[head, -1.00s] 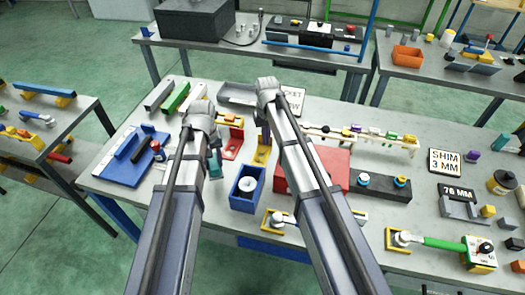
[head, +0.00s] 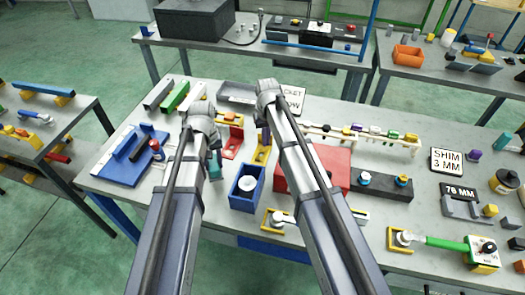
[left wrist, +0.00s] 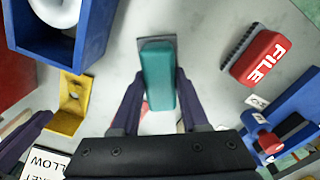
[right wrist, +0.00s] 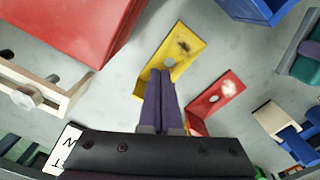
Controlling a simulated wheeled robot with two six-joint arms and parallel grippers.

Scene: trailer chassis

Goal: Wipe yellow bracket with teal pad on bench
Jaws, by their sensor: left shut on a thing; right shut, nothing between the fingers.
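The yellow bracket (head: 262,152) stands on the bench near the middle. In the right wrist view the bracket (right wrist: 184,46) has a dark smudge on its plate near a hole. It also shows at the left of the left wrist view (left wrist: 70,103). My left gripper (head: 214,152) is shut on the teal pad (left wrist: 157,72), which has a grey edge at its far end, to the left of the bracket. I cannot tell whether the pad touches the bench. My right gripper (right wrist: 161,74) is shut and empty, its tips over the yellow bracket; contact is unclear.
A red bracket (right wrist: 216,97) with a pale smudge stands beside the yellow one. A blue box (head: 247,200) holding a white ring is in front. A red block (head: 330,162) stands to the right. A red file (left wrist: 258,58) lies near the pad.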

